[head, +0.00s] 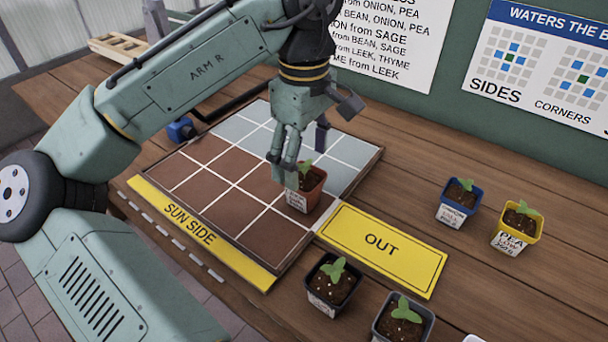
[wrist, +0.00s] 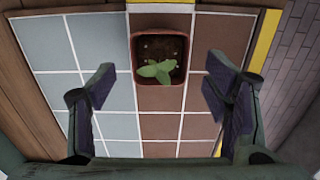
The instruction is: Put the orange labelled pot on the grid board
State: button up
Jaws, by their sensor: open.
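The orange labelled pot (head: 306,190) holds soil and a green seedling. It stands upright on the brown part of the grid board (head: 255,235), near the edge beside the yellow OUT plate. In the wrist view the pot (wrist: 160,62) is at the top centre, on the grid lines and squares near the board's edge. My gripper (head: 296,172) is just above and beside the pot in the head view, partly covering it. In the wrist view its two fingers (wrist: 160,95) are spread wide with nothing between them, and the pot is beyond the fingertips.
A yellow OUT plate (head: 381,247) adjoins the board. A blue pot (head: 459,201) and a yellow pot (head: 518,222) stand to the right. A black pot (head: 333,284) and a grey pot (head: 403,320) stand at the front. The board's other squares are clear.

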aim_at(304, 176)
notch_tip(304, 176, up, 6)
dwell(0.4)
